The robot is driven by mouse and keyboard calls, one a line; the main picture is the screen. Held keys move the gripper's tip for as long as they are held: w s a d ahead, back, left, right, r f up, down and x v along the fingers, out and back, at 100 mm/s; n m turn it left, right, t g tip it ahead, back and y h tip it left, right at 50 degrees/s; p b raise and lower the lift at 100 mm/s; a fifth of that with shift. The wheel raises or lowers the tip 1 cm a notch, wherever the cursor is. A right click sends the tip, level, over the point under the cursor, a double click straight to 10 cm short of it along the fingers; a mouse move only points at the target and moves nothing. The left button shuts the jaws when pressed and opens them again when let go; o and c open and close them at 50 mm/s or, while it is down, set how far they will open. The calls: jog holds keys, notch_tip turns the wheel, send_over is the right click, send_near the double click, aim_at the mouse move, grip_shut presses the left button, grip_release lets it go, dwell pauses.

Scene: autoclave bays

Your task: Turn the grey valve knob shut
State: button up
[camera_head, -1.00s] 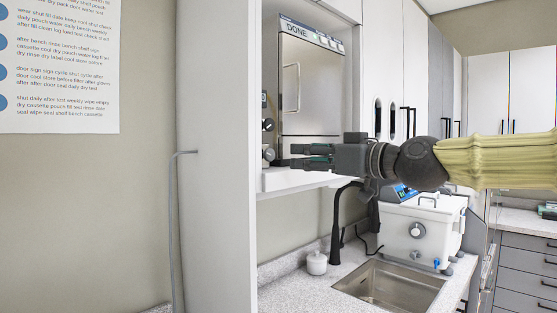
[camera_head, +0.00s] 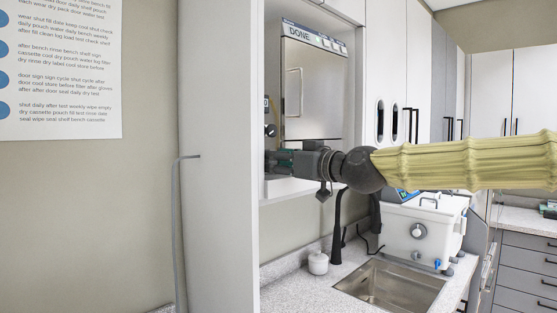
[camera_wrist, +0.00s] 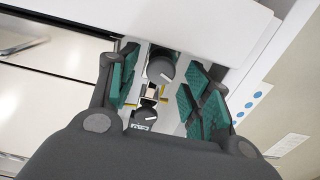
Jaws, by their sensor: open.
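Two round dark grey knobs with pale pointer lines show in the wrist view. The larger grey knob (camera_wrist: 161,68) lies between my fingertips, and the other knob (camera_wrist: 145,118) is nearer the palm side of the picture. I cannot tell for sure which is the valve knob. My gripper (camera_wrist: 158,76) is open, with its green-padded fingers on either side of the larger knob; contact is not clear. In the head view my gripper (camera_head: 278,161) is at the lower front left of the autoclave. One knob (camera_head: 270,130) shows above it; the lower knob is hidden behind the gripper.
The autoclave (camera_head: 312,85), its panel reading DONE, sits in a white cabinet bay. A tall white side panel (camera_head: 220,150) stands close left of my gripper. Below are a sink (camera_head: 395,287), a white bath unit (camera_head: 425,225) and a small jar (camera_head: 318,263).

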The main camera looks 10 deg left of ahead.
jog(key=c, duration=1)
jog(key=shift+f+m+b, duration=0.1)
jog(key=shift+m+b, duration=0.5)
jog(key=shift+m, duration=0.4)
jog(key=shift+m+b, duration=0.35)
jog(key=shift+m, duration=0.95)
jog(key=o, duration=1)
jog(key=shift+w+d, duration=0.1)
jog(key=v, duration=1.2)
